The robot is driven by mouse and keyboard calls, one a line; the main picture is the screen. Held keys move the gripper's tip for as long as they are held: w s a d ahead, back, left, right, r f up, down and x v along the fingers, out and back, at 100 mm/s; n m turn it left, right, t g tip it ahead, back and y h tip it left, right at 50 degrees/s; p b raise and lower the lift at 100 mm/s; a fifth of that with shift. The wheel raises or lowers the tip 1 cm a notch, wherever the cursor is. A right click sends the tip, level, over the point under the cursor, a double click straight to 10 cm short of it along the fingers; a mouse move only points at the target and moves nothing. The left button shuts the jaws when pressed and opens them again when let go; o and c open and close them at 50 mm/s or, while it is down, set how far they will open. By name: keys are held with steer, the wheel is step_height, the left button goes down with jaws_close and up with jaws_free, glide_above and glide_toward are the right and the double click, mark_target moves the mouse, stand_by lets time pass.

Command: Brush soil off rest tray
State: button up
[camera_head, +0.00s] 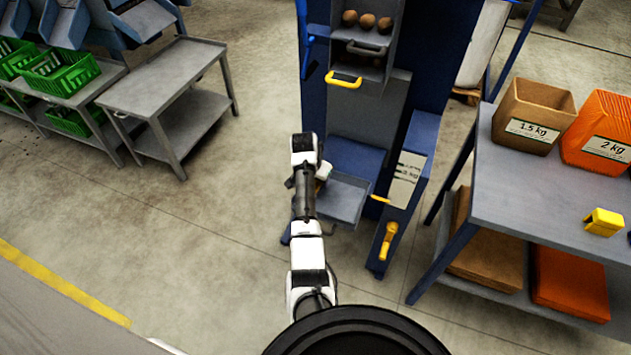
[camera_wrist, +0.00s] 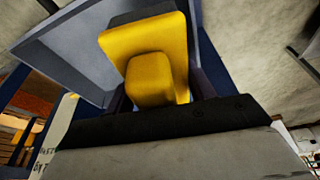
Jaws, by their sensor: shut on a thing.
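The rest tray (camera_head: 345,197) is a shallow grey tray low on the front of the blue machine. In the wrist view the tray (camera_wrist: 62,52) spreads behind my gripper, with its raised rim showing. My gripper (camera_wrist: 160,92) is shut on the yellow brush (camera_wrist: 145,42), whose block has a dark band along its far edge. The brush is over the tray; I cannot tell whether it touches it. In the head view my arm reaches to the tray's left side and hides the brush and part of the tray. No soil can be made out on the visible tray surface.
The blue machine (camera_head: 440,75) stands ahead, with potatoes (camera_head: 367,20) in its upper bin and a yellow-handled lever (camera_head: 388,240) at right. A table (camera_head: 510,190) at right carries brown and orange bags and a yellow piece (camera_head: 603,222). A grey cart (camera_head: 165,75) stands left; floor between is clear.

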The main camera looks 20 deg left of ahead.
steer(key=shift+r, duration=0.8)
steer(key=shift+r, duration=1.45)
